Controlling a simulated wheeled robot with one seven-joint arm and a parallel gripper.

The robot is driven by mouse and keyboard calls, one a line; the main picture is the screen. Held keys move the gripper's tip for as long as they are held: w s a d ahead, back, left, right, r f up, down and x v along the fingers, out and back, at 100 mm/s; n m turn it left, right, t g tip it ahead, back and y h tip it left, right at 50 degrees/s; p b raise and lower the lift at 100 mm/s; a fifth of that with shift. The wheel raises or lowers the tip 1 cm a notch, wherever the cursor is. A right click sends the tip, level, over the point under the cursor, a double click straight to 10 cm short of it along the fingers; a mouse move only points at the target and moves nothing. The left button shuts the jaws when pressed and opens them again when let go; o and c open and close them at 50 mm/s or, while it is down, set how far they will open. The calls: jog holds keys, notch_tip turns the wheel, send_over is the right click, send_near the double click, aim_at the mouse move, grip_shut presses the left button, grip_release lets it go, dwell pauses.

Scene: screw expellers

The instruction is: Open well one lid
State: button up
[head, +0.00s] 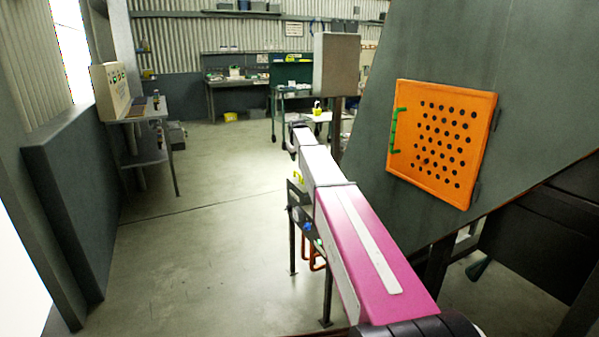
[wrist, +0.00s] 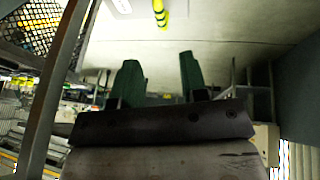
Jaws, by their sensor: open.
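The lid (head: 443,141) is an orange square panel with rows of dark holes, set in the slanted grey-green wall (head: 437,50) at the right in the head view. It looks shut, flush with the wall. A green bar handle (head: 397,130) is on its left edge, and dark hinges show on its right edge. In the wrist view, the two green fingers of my gripper (wrist: 158,62) are apart with nothing between them. No lid shows in the wrist view. In the head view, my pink and white arm reaches forward, left of the lid and apart from it; its fingers cannot be made out.
A grey box on a post (head: 337,65) stands just beyond my arm, left of the slanted wall. A shelf stand (head: 150,145) is at the left and a workbench (head: 232,83) at the back. The floor (head: 205,240) left of my arm is clear.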

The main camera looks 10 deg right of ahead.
aim_at(297, 172)
jog(key=x, duration=1)
jog(key=shift+w+f, duration=0.1)
jog(key=shift+f, duration=0.35)
grip_shut()
